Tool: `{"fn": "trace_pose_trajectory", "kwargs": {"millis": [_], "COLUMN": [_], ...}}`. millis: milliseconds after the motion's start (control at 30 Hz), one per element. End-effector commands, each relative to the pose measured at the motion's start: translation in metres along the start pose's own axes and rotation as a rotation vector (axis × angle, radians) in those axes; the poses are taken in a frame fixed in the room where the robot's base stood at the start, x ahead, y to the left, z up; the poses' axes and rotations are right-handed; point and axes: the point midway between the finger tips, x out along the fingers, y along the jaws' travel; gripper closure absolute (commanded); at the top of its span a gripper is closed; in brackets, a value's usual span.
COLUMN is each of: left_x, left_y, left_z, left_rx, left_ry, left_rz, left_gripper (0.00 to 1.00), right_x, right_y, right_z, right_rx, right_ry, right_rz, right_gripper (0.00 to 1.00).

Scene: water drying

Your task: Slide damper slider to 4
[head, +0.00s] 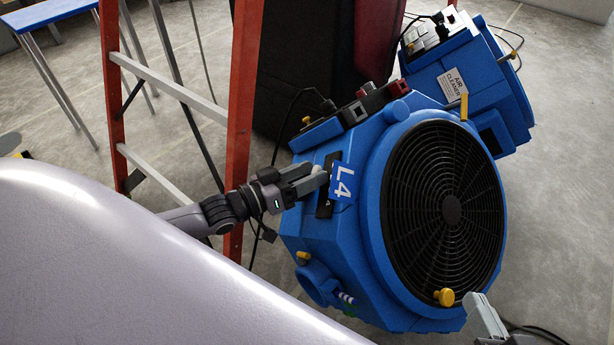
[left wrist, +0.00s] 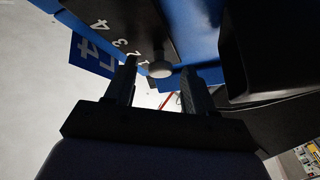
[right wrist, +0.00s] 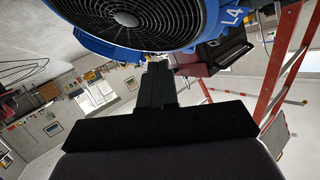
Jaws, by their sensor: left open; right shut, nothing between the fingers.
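The damper slider's round grey knob (left wrist: 159,69) shows in the left wrist view on a black plate marked with several numbers (left wrist: 125,30). The knob sits near the low-number end of the scale. My left gripper (left wrist: 158,78) is open, with its two fingers apart on either side of the knob; I cannot tell whether they touch it. In the head view my left gripper (head: 318,176) is at the black plate beside the L4 label (head: 343,183) on the blue blower (head: 325,235). My right gripper (right wrist: 155,72) is shut and empty, below the blower's round black grille (right wrist: 130,18).
A second blue machine, labelled air cleaner (head: 460,75), stands behind the blower. An orange stepladder (head: 240,110) stands close beside my left arm. A blue table (head: 50,15) is at the far left. The concrete floor at right is open.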

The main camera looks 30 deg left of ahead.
Motion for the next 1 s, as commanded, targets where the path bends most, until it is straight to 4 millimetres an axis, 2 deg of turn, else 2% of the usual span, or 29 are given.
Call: {"fn": "trace_pose_trajectory", "kwargs": {"millis": [233,267,400,433,667,1000], "left_x": [0.001,0.001,0.001,0.001,-0.004,-0.037], "left_y": [0.000,0.000,0.000,0.000,0.005,0.029], "left_z": [0.000,0.000,0.000,0.000,0.005,0.042], "left_rx": [0.000,0.000,0.000,0.000,-0.003,-0.004], "left_ry": [0.000,0.000,0.000,0.000,-0.001,-0.002], "left_rz": [0.000,0.000,0.000,0.000,0.000,-0.001], "left_gripper": [0.46,0.49,0.95,1.00,1.00,1.00], "right_x": [0.000,0.000,0.000,0.000,-0.002,0.006], "right_y": [0.000,0.000,0.000,0.000,-0.002,-0.010], "right_z": [-0.001,-0.001,-0.001,-0.001,-0.005,-0.002], "right_rx": [-0.002,-0.002,-0.002,-0.002,0.008,0.090], "right_ry": [0.003,0.003,0.003,0.003,-0.001,-0.065], "right_rz": [0.001,0.001,0.001,0.001,-0.005,-0.036], "right_gripper": [1.00,1.00,1.00,1.00,1.00,1.00]}}
